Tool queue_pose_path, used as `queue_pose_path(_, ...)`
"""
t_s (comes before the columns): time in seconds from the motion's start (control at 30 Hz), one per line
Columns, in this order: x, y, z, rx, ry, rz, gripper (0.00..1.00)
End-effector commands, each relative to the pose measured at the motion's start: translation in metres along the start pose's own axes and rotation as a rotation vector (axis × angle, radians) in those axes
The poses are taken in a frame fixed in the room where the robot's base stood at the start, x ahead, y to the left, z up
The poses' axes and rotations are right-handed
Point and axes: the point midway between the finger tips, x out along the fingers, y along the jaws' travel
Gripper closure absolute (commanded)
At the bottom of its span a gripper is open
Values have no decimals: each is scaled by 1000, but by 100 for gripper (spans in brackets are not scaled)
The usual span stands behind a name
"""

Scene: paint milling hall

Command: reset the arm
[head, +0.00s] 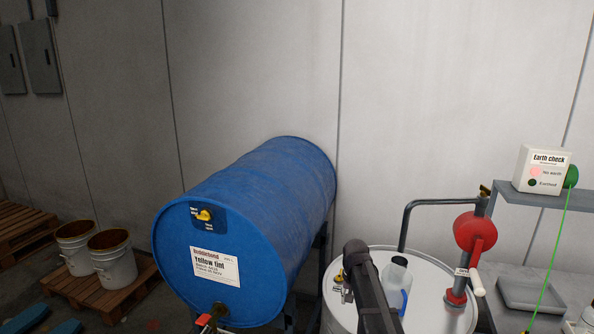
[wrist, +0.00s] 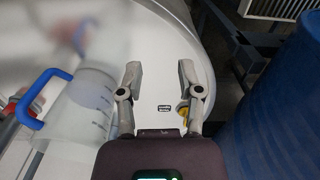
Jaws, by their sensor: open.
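My gripper (wrist: 160,76) shows in the wrist view with its two grey fingers apart and nothing between them. It is above the white lid of a drum (wrist: 160,45). A clear jug with a blue handle (wrist: 86,105) stands to its left, apart from the fingers. In the head view my dark arm reaches up in front of the white drum (head: 429,310) and hides part of it. The jug (head: 396,278) shows just right of my arm there. The gripper itself cannot be made out in the head view.
A blue drum labelled Yellow tint (head: 262,215) lies on a stand left of my arm. A red hand pump (head: 475,232) rises at the right. An Earth check box (head: 541,170) sits on a shelf, with a green cable (head: 552,262) hanging down. Buckets (head: 110,255) stand on a pallet.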

Motion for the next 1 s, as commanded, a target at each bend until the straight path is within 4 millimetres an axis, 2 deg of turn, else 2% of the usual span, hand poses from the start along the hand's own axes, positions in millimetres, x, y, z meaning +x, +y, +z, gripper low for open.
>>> queue_pose_path(0.03, 8, 4, 18, -12, 0, 0, 53)
queue_pose_path(0.17, 23, 14, 58, -53, 0, 0, 53)
queue_pose_path(0.3, 42, 27, 112, -114, 0, 0, 53)
queue_pose_path(0.5, 63, 42, 176, -192, 0, 0, 53)
queue_pose_path(0.6, 69, 47, 196, -219, 0, 0, 53)
queue_pose_path(0.7, 72, 50, 207, -235, 0, 0, 53)
queue_pose_path(1.0, 72, 50, 210, -244, 0, 0, 53)
